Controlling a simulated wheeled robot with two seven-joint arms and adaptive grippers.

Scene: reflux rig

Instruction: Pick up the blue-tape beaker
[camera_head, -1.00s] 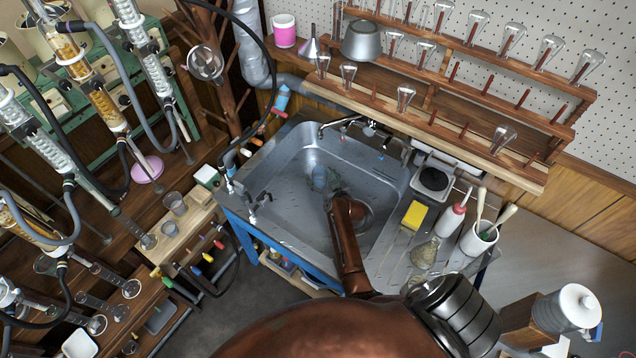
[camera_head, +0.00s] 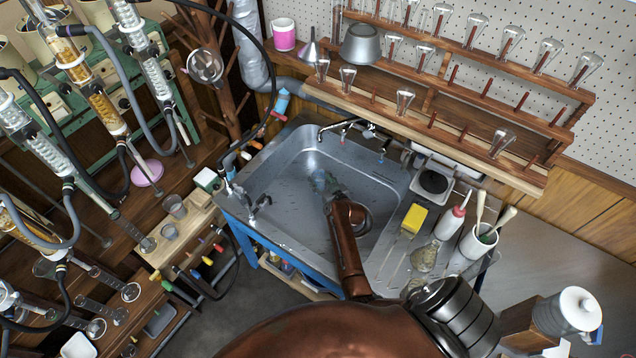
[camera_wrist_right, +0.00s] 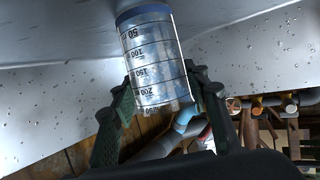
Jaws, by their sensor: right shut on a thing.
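The blue-tape beaker (camera_wrist_right: 154,60) is clear, with black volume marks and a blue band at the end toward the top of the right wrist view. In the head view it is a small bluish shape (camera_head: 319,179) inside the sink (camera_head: 290,215). My right gripper (camera_wrist_right: 158,88) has its dark green fingers on both sides of the beaker, shut on it. In the head view the right gripper (camera_head: 330,189) reaches into the sink basin, partly hidden by its own wrist. I cannot tell whether the beaker touches the sink floor. My left gripper is not in view.
A faucet (camera_head: 345,124) and a wooden rack (camera_head: 430,115) of glassware stand behind the sink. A yellow sponge (camera_head: 414,218), a red-capped bottle (camera_head: 450,222) and a white brush pot (camera_head: 478,240) are on its right. Glass columns (camera_head: 105,105) stand on the left.

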